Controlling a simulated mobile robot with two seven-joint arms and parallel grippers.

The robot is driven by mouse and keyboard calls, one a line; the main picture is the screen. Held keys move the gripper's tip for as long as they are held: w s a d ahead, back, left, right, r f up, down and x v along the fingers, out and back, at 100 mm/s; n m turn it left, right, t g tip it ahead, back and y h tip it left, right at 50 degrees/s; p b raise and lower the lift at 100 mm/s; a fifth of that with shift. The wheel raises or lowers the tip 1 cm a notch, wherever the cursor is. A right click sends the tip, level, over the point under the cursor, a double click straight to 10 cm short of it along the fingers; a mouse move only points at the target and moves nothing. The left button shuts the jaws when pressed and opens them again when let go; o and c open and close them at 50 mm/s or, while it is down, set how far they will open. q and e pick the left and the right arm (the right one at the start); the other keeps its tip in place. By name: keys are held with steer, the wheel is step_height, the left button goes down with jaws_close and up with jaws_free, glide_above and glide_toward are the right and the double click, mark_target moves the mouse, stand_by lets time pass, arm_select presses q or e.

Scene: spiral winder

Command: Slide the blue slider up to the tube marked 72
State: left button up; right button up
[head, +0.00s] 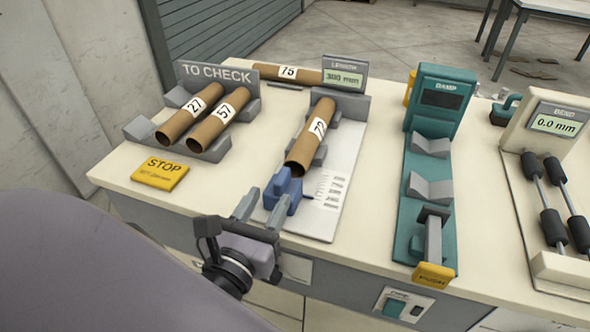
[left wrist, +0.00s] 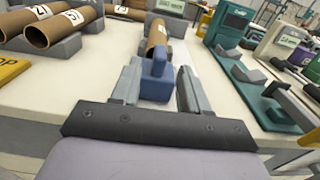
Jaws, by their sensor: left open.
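The blue slider (head: 285,188) sits on the pale length gauge board with a printed scale (head: 328,190). A brown tube (head: 314,130) with a white label, apparently 72, lies in grey cradles on that board. Its near end is close to the slider; I cannot tell whether they touch. My left gripper (head: 261,202) is open at the slider's near side. In the left wrist view, the slider (left wrist: 157,82) shows between the two fingers (left wrist: 160,70), with the tube (left wrist: 156,38) behind it. Contact between fingers and slider is unclear. My right gripper is not in view.
Tubes 27 (head: 190,113) and 57 (head: 219,120) lie in the TO CHECK rack at left, tube 75 (head: 288,73) behind. A length display (head: 344,76) stands at the board's far end.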

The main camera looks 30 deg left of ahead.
mark_target(282, 174)
arm_select(q)
steer(key=shift+w+r, duration=0.25)
steer(key=shift+w, duration=0.05)
steer(key=shift+w+a, duration=0.15)
steer(key=shift+w, duration=0.25)
steer(key=shift+p+x, duration=0.75)
steer(key=shift+x, duration=2.15)
jaws_close()
